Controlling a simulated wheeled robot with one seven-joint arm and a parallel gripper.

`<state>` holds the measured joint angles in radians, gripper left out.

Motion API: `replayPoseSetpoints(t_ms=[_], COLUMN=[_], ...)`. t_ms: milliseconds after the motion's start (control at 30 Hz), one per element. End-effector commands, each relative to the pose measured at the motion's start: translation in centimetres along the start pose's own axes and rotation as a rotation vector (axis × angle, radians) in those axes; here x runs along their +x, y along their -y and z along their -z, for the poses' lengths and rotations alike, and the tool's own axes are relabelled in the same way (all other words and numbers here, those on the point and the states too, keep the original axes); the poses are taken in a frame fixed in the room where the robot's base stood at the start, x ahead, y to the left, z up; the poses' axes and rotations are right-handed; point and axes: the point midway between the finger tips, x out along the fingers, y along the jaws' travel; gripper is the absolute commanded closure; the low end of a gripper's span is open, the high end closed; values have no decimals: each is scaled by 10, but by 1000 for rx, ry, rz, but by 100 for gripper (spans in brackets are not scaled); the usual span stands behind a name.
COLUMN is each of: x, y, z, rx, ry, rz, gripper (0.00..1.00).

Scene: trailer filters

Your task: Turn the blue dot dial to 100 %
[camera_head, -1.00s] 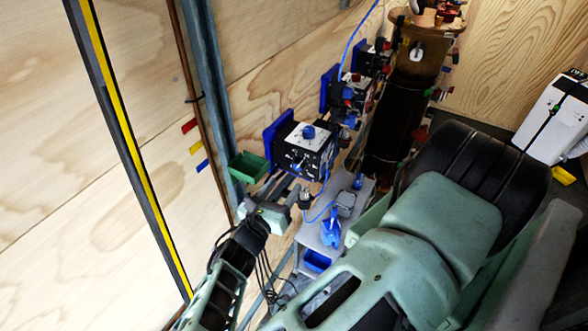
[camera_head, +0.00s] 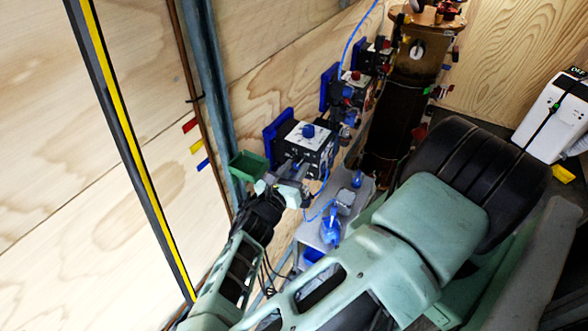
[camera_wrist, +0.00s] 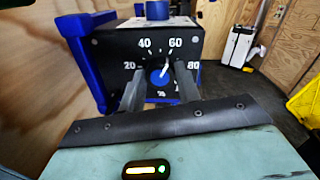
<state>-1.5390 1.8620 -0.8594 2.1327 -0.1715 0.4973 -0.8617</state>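The blue dot dial (camera_wrist: 161,76) is on the front face of a black box (camera_wrist: 112,48), with a white scale reading 20, 40, 60 and 80 around it. Its white pointer tilts up and slightly right, towards the 60 side. The 100 mark is not readable, low right by a finger. My gripper (camera_wrist: 158,88) is open, one finger low left and one right of the dial. I cannot tell whether either finger touches it. In the head view my gripper (camera_head: 294,180) is at the front of the box (camera_head: 303,142), and the dial is hidden or too small there.
A blue knob (camera_head: 308,131) sits on the box's top. A green bin (camera_head: 248,165) is on the wall to its left. More boxes (camera_head: 352,88) stand behind. A grey shelf (camera_head: 312,232) with blue items and a blue cable lies below right.

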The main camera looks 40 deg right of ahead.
Motion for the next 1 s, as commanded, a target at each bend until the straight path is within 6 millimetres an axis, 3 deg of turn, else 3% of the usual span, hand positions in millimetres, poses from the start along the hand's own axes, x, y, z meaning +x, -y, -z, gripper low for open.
replayPoseSetpoints(t_ms=[467,1000], x=[0,-1], y=[0,0], z=[2,5], rx=[100,574], ry=[7,36], rz=[1,6], gripper=[90,90])
